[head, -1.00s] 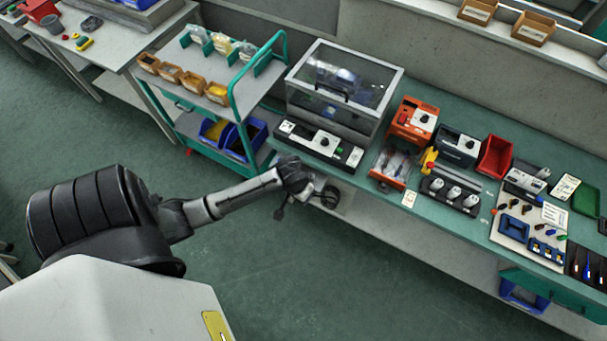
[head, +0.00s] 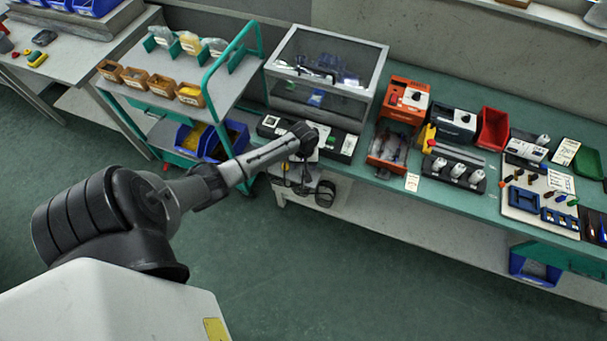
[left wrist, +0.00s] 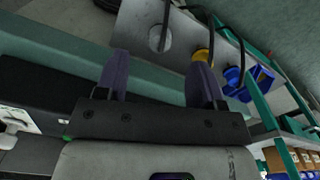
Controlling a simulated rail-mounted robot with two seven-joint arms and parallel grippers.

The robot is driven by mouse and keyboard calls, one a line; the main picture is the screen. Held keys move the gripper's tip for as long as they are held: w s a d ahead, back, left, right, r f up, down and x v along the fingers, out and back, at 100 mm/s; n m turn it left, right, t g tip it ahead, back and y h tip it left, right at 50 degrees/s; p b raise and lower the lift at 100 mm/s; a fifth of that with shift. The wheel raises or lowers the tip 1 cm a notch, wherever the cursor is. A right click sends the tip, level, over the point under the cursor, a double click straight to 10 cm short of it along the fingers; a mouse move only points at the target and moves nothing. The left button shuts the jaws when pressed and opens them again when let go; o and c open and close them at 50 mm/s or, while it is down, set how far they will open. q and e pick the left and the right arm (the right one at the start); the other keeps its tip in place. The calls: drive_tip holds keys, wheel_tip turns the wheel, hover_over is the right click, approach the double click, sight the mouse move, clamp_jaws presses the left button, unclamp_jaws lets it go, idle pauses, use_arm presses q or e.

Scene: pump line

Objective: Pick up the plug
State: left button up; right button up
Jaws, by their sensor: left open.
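My left gripper (head: 297,184) hangs at the front edge of the bench in the head view, below the lidded box. In the left wrist view its two purple fingers (left wrist: 157,62) are apart, with nothing seen between them. A yellow-orange piece (left wrist: 202,54) shows just behind the right fingertip, next to a black cable (left wrist: 213,28); it may be the plug, but I cannot tell. A round grey piece (left wrist: 160,38) with a dark cable sits on a grey surface beyond the fingers. A black cable coil (head: 325,193) hangs right of the gripper in the head view.
The clear-lidded box (head: 325,75) and a black control panel (head: 340,143) stand on the green bench (head: 440,205). A trolley (head: 170,100) with bins stands close on the left. The floor in front is clear.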

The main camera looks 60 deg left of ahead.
sight(303, 172)
use_arm(q)
drive_tip(key=shift+f, duration=0.7)
drive_tip(key=shift+a+f+b, duration=0.2)
drive_tip(key=shift+f+b, duration=0.6)
drive_tip(key=shift+f, duration=1.65)
